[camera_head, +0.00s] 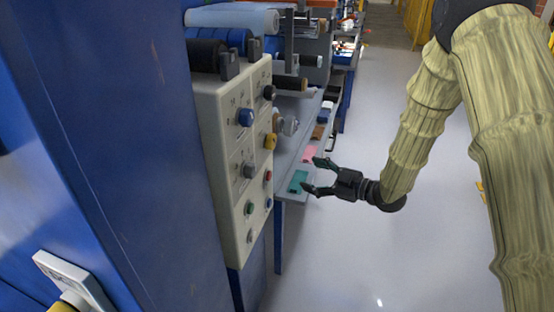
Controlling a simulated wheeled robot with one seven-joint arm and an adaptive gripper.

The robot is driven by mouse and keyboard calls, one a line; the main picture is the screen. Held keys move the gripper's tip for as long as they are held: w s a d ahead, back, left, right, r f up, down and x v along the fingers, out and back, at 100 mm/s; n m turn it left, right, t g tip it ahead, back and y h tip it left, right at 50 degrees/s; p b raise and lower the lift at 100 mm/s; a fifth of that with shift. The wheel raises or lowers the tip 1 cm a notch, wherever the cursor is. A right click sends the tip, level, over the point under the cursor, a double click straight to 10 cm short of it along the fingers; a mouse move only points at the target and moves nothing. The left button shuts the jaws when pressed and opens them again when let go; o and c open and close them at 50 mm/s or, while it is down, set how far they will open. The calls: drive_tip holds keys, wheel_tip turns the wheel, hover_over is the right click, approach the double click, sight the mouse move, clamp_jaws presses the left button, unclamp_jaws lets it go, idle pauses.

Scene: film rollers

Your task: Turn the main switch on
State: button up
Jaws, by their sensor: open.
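A pale control panel (220,150) is fixed to the side of a blue machine body. A white plate (75,278) with a partly cut-off yellow knob (66,304) is at the lower left. I cannot tell which control is the main switch, as the labels are too small. My gripper (316,176) is open and empty, to the right of the panel, pointing left and apart from the controls.
The blue machine body (110,130) fills the left side. Film rollers (232,18) lie behind the panel. A narrow grey table (292,160) holds a green item (298,181) and a pink item (309,154) near my gripper. The pale floor (380,255) is clear.

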sight(275, 142)
wheel_tip(275, 142, up, 9)
drive_tip(key=a+n+g+y+b, duration=0.1)
drive_tip(key=n+g+y+b, duration=0.1)
drive_tip(key=n+g+y, duration=0.35)
drive_tip(key=shift+n+t+h, duration=0.75)
drive_tip(key=shift+h, duration=0.2)
drive_tip(key=x, duration=1.1)
drive_tip(key=shift+w+d+b, duration=0.1)
drive_tip(key=shift+w+b, duration=0.1)
drive_tip(key=shift+b, duration=0.15)
drive_tip(key=c, duration=1)
